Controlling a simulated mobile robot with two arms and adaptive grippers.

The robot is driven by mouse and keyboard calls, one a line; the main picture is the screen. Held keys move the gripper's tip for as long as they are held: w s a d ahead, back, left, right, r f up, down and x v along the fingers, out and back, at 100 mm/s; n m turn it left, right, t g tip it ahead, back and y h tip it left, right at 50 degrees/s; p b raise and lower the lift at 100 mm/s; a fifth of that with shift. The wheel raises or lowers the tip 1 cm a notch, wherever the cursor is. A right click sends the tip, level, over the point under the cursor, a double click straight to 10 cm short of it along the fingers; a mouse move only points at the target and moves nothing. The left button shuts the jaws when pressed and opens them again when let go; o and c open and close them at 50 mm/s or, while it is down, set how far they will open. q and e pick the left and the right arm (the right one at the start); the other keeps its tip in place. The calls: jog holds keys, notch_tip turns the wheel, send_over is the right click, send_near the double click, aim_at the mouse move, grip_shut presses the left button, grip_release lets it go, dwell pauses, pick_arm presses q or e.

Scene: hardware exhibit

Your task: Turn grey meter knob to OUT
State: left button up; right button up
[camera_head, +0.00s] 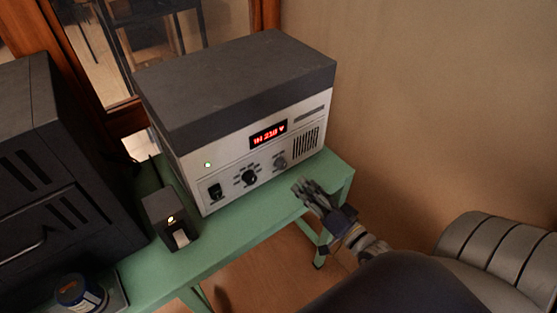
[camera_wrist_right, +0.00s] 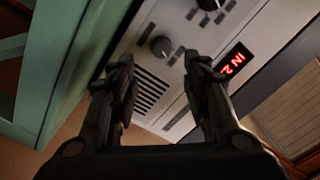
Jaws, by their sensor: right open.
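The meter unit (camera_head: 225,145) is a box with a dark top and a light front panel, standing on a green table. Its grey knob (camera_head: 280,163) is at the right of the knob row, below the red display (camera_head: 268,134), which appears to read IN and a voltage. In the right wrist view the grey knob (camera_wrist_right: 162,47) shows beyond and between the fingertips. My right gripper (camera_head: 301,186) is open, in front of the panel and slightly below and right of the knob, apart from it. The knob's pointer is too small to read. My left gripper is not in view.
A small dark device (camera_head: 170,218) stands on the green table (camera_head: 225,240). A large dark cabinet (camera_head: 45,170) is at left. The wall (camera_head: 450,90) is at right.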

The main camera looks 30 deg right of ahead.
aim_at(284, 166)
jog(key=shift+w+a+r, duration=0.1)
jog(key=shift+w+r, duration=0.25)
jog(key=shift+w, duration=0.45)
jog(key=w, duration=0.3)
jog(key=shift+w+a+p, duration=0.15)
jog(key=shift+w+p, duration=0.05)
jog(key=shift+p, duration=0.2)
jog(key=w, duration=0.4)
jog(key=shift+w+a+f, duration=0.2)
jog(key=shift+w, duration=0.15)
jog(key=shift+c, duration=0.9)
jog(key=c, duration=0.4)
grip_shut()
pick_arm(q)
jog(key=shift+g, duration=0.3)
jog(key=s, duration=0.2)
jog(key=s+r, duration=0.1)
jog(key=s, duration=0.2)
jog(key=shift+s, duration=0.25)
